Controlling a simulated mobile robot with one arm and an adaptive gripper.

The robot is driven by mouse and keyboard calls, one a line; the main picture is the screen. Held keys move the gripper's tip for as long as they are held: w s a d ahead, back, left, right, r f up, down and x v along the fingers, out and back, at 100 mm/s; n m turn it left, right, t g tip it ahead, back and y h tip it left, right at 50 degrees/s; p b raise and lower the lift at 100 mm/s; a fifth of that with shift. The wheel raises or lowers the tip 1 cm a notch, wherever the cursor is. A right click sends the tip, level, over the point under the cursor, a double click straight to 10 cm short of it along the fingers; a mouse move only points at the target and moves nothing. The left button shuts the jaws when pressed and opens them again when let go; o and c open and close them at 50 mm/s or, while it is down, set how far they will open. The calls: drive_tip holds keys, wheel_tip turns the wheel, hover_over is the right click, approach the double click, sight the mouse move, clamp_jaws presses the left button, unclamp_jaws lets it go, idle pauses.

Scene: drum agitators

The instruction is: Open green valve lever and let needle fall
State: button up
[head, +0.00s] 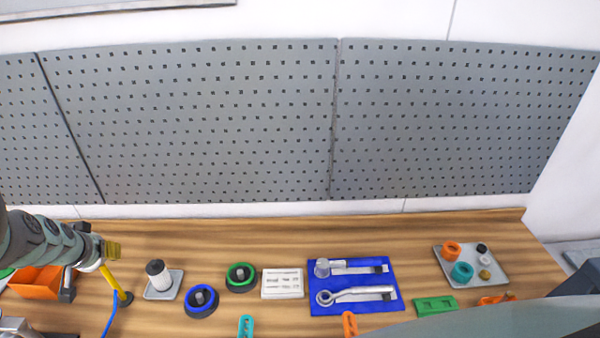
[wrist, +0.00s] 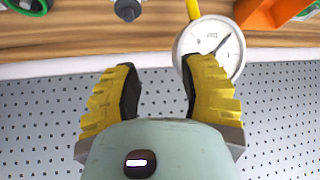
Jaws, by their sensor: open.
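My gripper (head: 112,250) is at the far left in the head view, beside a yellow pipe (head: 108,277). In the wrist view my gripper (wrist: 160,82) has its two yellow fingers wide apart with nothing between them. A round white gauge (wrist: 212,40) is partly behind the right finger; its dark needle (wrist: 221,44) slants up to the right. The dial figures are too small to read. A teal-green lever (head: 246,326) with holes is cut off at the bottom edge of the head view, well to the right of my gripper. Its mount is out of view.
An orange bin (head: 35,281) is left of the pipe. A blue ring (head: 201,301), a green ring (head: 241,276), a blue tool mat (head: 380,267) and an orange lever (head: 349,323) lie to the right. A grey tray (head: 492,273) is farther right. A pegboard (head: 220,120) rises behind the bench.

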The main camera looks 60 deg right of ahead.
drive_tip(key=shift+w+d+r+n+t+h, duration=0.2)
drive_tip(key=shift+w+d+r+t, duration=0.15)
drive_tip(key=shift+w+r, duration=0.25)
drive_tip(key=shift+w+d+r+n+t+h, duration=0.1)
drive_tip(key=shift+w+d+r+t+h, duration=0.2)
drive_tip(key=shift+w, duration=0.35)
drive_tip(key=shift+o, duration=0.3)
drive_tip(key=shift+r, duration=0.1)
drive_tip(key=shift+c, duration=0.3)
